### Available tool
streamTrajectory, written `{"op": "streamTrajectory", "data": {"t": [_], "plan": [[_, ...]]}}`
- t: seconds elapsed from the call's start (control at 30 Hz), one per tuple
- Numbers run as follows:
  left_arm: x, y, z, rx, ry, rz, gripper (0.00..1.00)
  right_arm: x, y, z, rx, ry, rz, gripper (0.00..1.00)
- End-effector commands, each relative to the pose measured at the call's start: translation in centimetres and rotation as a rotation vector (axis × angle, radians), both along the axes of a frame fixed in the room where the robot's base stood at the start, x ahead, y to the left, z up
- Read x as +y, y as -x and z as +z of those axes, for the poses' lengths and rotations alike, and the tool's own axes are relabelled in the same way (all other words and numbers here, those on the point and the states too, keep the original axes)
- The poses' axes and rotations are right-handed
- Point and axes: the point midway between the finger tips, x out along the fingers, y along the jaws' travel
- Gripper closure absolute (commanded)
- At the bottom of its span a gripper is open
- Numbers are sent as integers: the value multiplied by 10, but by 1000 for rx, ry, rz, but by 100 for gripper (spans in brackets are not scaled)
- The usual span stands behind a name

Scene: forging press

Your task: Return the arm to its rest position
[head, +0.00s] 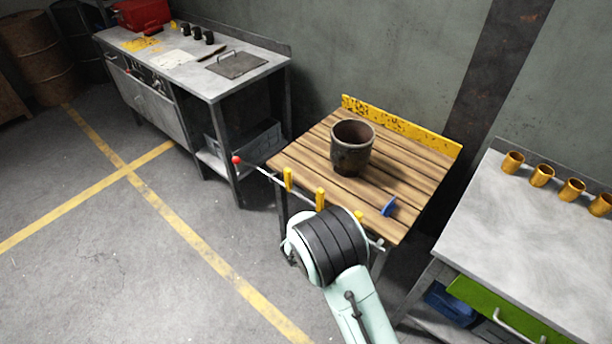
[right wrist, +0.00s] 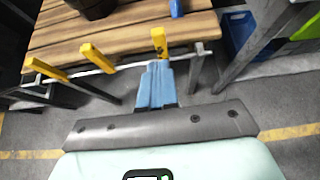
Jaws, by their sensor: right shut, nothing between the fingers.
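My right arm (head: 352,300) reaches in from the bottom of the head view, over the front edge of the wooden table. Its gripper is hidden under the wrist there. In the right wrist view the right gripper (right wrist: 155,68) shows its blue fingers together, with nothing between them. The fingertips appear just below a thin metal rod (right wrist: 120,68) and the right yellow peg (right wrist: 159,42); I cannot tell whether they touch. The rod, with a red knob (head: 237,160), runs along the table's front past yellow pegs (head: 288,179). My left gripper is not in view.
A dark pot (head: 352,147) and a small blue object (head: 388,207) are on the wooden table (head: 300,150). A grey workbench (head: 250,88) stands at back left. A metal-topped table (head: 520,235) with several brass cups stands right. Floor at left is clear.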

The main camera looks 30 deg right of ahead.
Motion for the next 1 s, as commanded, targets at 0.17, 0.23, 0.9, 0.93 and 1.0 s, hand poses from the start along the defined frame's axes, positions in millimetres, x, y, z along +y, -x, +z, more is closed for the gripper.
{"op": "streamTrajectory", "data": {"t": [0.17, 0.23, 0.9, 0.93, 1.0], "plan": [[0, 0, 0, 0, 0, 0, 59, 0, 1, -2, 2, -6, -5, 100], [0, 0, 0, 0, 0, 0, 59, 0, 9, -12, 14, -36, -30, 100], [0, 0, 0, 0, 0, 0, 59, 200, 268, -216, -157, -1042, -1781, 100], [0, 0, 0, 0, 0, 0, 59, 205, 271, -217, -201, -1043, -1868, 100], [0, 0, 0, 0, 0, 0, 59, 211, 274, -219, -304, -1033, -2036, 100]]}}
